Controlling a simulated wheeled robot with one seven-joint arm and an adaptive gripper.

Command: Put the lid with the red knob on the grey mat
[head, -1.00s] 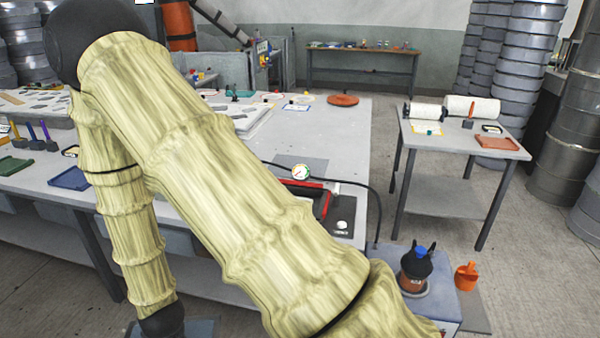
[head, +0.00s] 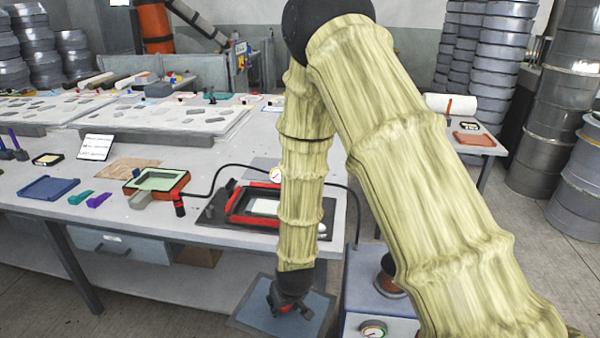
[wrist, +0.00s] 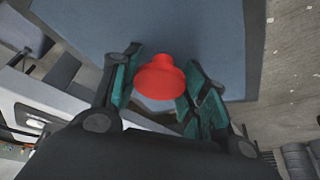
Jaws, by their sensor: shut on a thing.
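My gripper (wrist: 158,85) is shut on the red knob (wrist: 160,77), which shows between its dark fingers in the wrist view. A flat, square blue-grey lid (wrist: 210,40) spreads beneath the knob. In the head view my gripper (head: 289,308) is low, in front of the table's edge, with the lid (head: 255,318) under it. The lid appears off the table, below the tabletop in the picture. A plain grey patch, probably the grey mat (head: 262,165), lies on the table behind the red frame, partly hidden by my arm.
The red-framed mould (head: 240,210) with a gauge and black hose sits near the table's front right corner. A blue box (head: 352,292) stands right of the lid. A blue tray (head: 47,188) and an orange-framed tray (head: 157,181) lie farther left.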

